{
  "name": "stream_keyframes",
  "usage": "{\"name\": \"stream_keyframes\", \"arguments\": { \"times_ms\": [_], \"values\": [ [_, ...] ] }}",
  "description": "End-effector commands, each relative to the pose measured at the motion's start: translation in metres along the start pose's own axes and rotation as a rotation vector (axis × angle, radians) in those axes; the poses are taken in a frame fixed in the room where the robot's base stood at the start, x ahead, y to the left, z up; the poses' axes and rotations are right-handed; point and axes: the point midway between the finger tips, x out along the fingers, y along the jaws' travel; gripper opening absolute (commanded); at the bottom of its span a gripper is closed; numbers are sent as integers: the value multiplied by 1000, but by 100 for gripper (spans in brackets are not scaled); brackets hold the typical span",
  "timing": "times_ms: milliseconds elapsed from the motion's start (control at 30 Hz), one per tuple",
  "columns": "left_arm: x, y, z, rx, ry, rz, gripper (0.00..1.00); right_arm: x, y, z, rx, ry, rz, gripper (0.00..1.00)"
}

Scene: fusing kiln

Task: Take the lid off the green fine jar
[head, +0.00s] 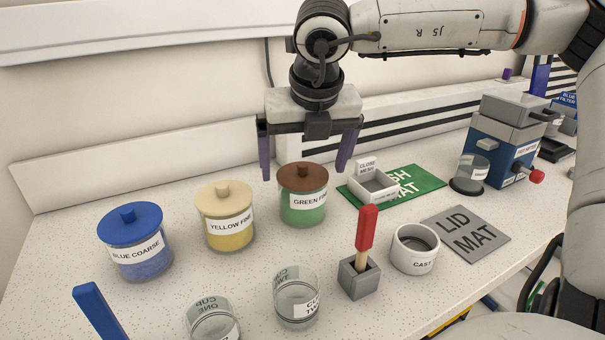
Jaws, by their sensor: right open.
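The green fine jar (303,212) stands upright on the bench in the head view, with green contents and a label reading "GREEN FI…". Its brown lid (302,177) with a small knob sits on top. My right gripper (307,171) is open above and around the lid in the picture. Its two purple fingers point down, one to each side of the lid. Whether they touch the lid I cannot tell. The grey lid mat (487,240) lies bare at the right. My left gripper is not in view.
The yellow fine jar (229,234) and blue coarse jar (139,262) stand lidded at the left. Two clear cups (297,309), a red-handled tool (366,230) in a grey block, and a white cast cup (413,262) stand in front. A green mat (425,182) lies to the right.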

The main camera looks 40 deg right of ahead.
Motion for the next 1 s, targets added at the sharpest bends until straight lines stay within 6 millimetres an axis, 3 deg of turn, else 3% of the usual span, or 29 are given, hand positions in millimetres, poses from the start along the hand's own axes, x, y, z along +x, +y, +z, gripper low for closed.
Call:
{"name": "stream_keyframes", "arguments": {
  "times_ms": [300, 567, 1000],
  "values": [
    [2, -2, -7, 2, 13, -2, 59, 8, 0, 0, 1, -1, 0, 94],
    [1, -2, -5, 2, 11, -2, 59, 7, 0, 0, 0, -1, 0, 51],
    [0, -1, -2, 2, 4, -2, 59, 3, 0, 2, 0, -3, 0, 51]
  ]
}}
